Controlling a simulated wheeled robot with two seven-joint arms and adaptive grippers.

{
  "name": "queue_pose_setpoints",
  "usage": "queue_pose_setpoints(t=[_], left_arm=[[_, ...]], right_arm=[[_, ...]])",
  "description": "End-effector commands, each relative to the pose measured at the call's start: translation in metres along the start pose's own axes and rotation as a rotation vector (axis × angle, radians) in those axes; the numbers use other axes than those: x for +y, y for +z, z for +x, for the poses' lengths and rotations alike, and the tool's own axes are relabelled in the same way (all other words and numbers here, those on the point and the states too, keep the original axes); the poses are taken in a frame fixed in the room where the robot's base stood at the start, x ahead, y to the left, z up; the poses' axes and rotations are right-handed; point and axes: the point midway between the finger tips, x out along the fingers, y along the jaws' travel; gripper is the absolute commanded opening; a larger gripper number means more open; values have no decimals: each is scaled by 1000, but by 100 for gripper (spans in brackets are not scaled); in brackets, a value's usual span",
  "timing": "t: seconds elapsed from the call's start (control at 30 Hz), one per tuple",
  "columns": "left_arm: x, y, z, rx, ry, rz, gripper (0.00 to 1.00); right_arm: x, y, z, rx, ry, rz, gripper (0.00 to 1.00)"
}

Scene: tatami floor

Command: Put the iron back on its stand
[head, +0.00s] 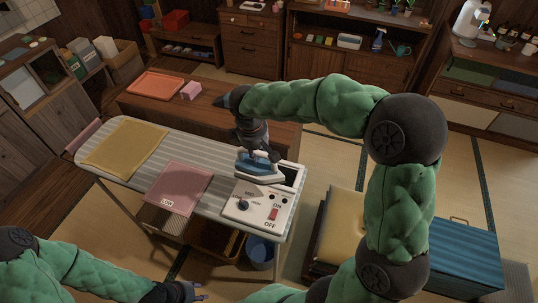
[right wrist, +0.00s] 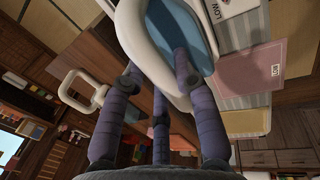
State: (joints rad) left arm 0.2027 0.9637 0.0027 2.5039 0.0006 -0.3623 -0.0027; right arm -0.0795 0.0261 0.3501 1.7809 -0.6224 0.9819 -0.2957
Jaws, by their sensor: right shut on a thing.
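The blue and white iron (head: 260,167) is at the right end of the striped ironing board (head: 213,203), at the back edge of a white control panel. My right gripper (head: 258,150) is shut on the iron from above; the fingers hide part of its handle. In the right wrist view the iron (right wrist: 203,45) lies against the fingers. The white panel (head: 238,212) has a dial, a red ON/OFF switch and a dark rectangular recess (head: 290,175) right of the iron. I cannot tell whether the iron touches the panel. My left gripper (head: 190,291) is low at the front, away from the board.
A yellow cloth (head: 125,147) and a pink labelled cloth (head: 178,187) lie on the board. Behind it a wooden table holds an orange tray (head: 156,85) and a pink block (head: 191,90). Yellow cushions (head: 341,225) and a blue chest (head: 460,255) stand to the right.

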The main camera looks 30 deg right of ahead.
Motion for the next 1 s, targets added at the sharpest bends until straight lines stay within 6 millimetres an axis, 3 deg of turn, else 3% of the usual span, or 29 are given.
queue_pose_setpoints(t=[0.2,0.4,0.6,0.87,1.0], left_arm=[[-3,-1,9,1,0,0,40],[-6,-1,18,1,0,0,40],[-8,-1,23,1,0,0,40],[-9,-1,25,1,0,0,40],[-12,-2,32,1,0,0,40]], right_arm=[[38,3,27,2,2,6,0],[59,5,61,0,1,2,0],[72,6,82,2,2,1,0],[78,6,92,3,3,2,0],[78,7,109,2,2,1,0]])
